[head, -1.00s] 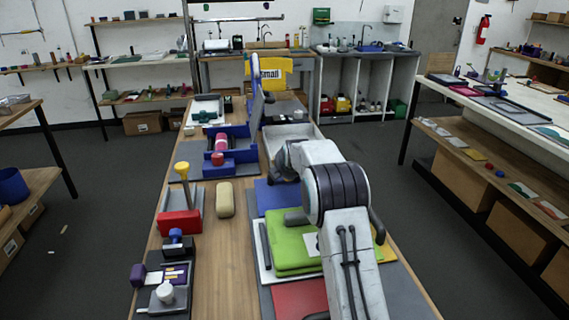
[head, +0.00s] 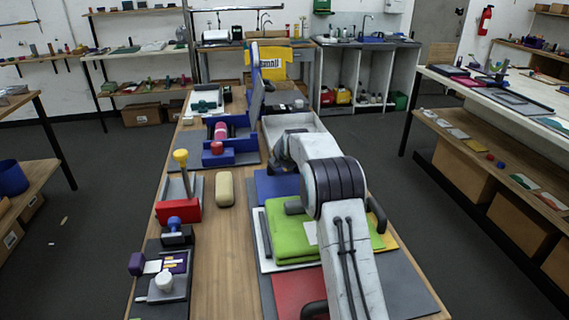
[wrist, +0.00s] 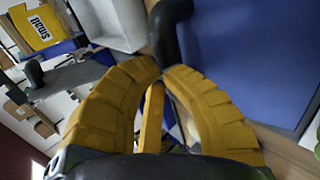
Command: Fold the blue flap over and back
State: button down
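A flat blue sheet (head: 272,190), perhaps the blue flap, lies beyond the green flap (head: 288,237) in the head view. A wide blue surface (wrist: 262,50) fills the right of the wrist view; I cannot tell if it is that sheet. My gripper (wrist: 159,72) has yellow ribbed fingers with tips meeting. A dark rounded handle (wrist: 168,28) stands just beyond the tips; whether they touch it is unclear. In the head view my arm hides the fingers and part of the blue sheet.
A tan block (head: 225,189) and a red block with a yellow knob (head: 180,212) stand left on the table. A grey tray (head: 298,125) and blue fixture (head: 232,150) are farther back. A red panel (head: 296,292) lies nearest. Bare wood runs down the middle.

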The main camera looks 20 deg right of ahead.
jog(key=shift+w+d+f+b, duration=0.1)
jog(key=shift+w+f+b, duration=0.25)
jog(key=shift+f, duration=0.25)
jog(key=shift+w+d+f+b, duration=0.1)
jog(key=shift+w+f+b, duration=0.15)
jog(key=shift+w+f, duration=0.3)
jog(key=shift+s, duration=0.1)
jog(key=shift+s+a+r, duration=0.1)
jog(key=shift+s+r, duration=0.1)
jog(key=shift+r, duration=0.3)
jog(key=s+a+r, duration=0.1)
jog(key=s+r, duration=0.6)
jog(key=r, duration=0.3)
jog(key=shift+a+r, duration=0.25)
jog(key=shift+r, duration=0.1)
